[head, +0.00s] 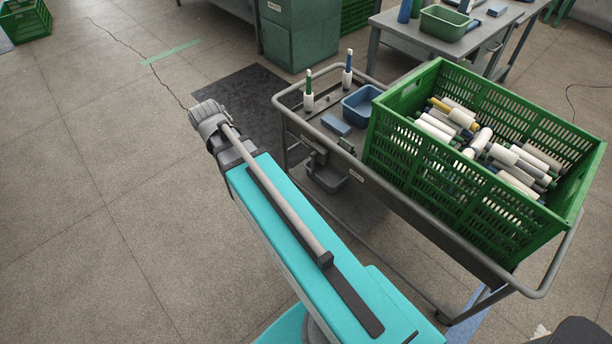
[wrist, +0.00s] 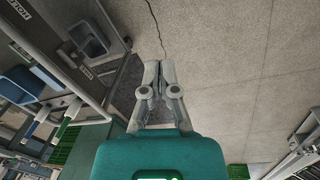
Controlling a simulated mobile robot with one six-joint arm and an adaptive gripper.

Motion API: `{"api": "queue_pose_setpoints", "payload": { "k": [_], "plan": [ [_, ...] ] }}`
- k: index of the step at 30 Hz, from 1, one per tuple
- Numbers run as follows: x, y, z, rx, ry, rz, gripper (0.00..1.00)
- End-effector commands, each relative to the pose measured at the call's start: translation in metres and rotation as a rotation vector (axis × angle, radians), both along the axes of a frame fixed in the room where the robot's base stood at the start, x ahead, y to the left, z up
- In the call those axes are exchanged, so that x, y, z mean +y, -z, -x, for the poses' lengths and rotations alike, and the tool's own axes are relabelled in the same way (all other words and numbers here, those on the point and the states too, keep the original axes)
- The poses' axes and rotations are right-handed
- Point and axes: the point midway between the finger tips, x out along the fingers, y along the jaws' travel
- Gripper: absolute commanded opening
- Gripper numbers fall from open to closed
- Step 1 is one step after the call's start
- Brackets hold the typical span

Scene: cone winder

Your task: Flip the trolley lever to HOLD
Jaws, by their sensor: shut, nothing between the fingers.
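The grey trolley (head: 400,199) stands right of centre in the head view, with a tubular rail around its top. A small dark fitting (head: 318,158) on its near side looks like the lever; its setting is too small to read. In the wrist view, part of the trolley (wrist: 60,75) lies along the left, and a sign that seems to read HOLD (wrist: 17,9) shows in the upper left corner. My gripper (wrist: 159,66) is shut and empty over the floor, right of the trolley in that view. I cannot make out the lever there.
A green crate (head: 440,159) of yarn cones fills the trolley's right part. A dark mat (head: 243,112) lies behind my arm. A workbench (head: 390,25) stands behind.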

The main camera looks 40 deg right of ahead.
Motion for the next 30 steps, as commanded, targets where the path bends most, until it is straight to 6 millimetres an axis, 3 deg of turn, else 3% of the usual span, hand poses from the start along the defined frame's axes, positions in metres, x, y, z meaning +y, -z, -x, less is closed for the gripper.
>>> {"api": "queue_pose_setpoints", "payload": {
  "k": [1, 30],
  "plan": [
    [-0.009, 0.021, -0.011, 0.000, 0.031, 0.012, 0.00],
    [-0.181, 0.203, -0.120, -0.044, 0.631, 0.289, 0.00]
  ]
}}
